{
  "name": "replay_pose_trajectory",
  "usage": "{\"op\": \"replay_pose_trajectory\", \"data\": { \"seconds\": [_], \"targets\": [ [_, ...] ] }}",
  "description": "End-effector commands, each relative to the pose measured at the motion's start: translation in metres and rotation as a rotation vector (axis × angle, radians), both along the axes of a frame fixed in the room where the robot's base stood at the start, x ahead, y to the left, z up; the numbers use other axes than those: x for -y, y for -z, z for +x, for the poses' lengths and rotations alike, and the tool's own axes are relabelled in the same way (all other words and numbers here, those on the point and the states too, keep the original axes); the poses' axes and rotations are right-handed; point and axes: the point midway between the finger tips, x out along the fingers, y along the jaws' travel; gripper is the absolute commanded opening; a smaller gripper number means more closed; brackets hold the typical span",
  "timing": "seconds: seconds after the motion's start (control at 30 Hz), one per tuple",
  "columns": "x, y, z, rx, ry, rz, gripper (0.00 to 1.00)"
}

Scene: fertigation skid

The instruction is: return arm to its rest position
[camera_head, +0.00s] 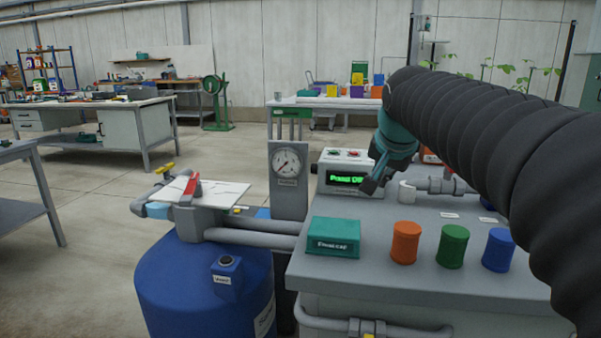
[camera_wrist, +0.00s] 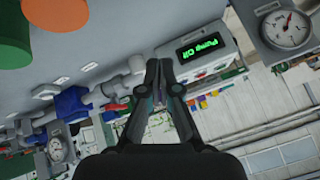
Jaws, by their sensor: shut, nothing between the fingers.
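My arm (camera_head: 480,130) reaches in from the right in the head view, over the grey skid top. My gripper (camera_head: 372,182) hangs in front of the control box (camera_head: 349,159), which has a green lit display and red and green buttons on top. In the wrist view my gripper (camera_wrist: 157,64) has its fingertips together with nothing between them.
A teal box (camera_head: 333,236) and orange (camera_head: 406,242), green (camera_head: 452,246) and blue (camera_head: 498,250) cylinders stand on the skid top. A pressure gauge (camera_head: 287,163) stands left of the control box. Grey pipe fittings (camera_head: 440,186) lie right of my gripper. A blue tank (camera_head: 205,285) stands at left.

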Motion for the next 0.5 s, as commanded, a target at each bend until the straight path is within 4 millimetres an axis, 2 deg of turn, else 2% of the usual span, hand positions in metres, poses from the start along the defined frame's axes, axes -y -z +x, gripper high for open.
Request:
{"op": "replay_pose_trajectory", "data": {
  "seconds": [0.03, 0.1, 0.27, 0.5],
  "targets": [
    [0.001, 0.009, -0.025, -0.015, -0.032, -0.022, 0.00],
    [0.001, 0.025, -0.053, -0.038, -0.079, -0.054, 0.00],
    [0.000, 0.065, -0.116, -0.085, -0.185, -0.119, 0.00],
    [-0.001, 0.140, -0.209, -0.153, -0.350, -0.208, 0.00]
  ]
}}
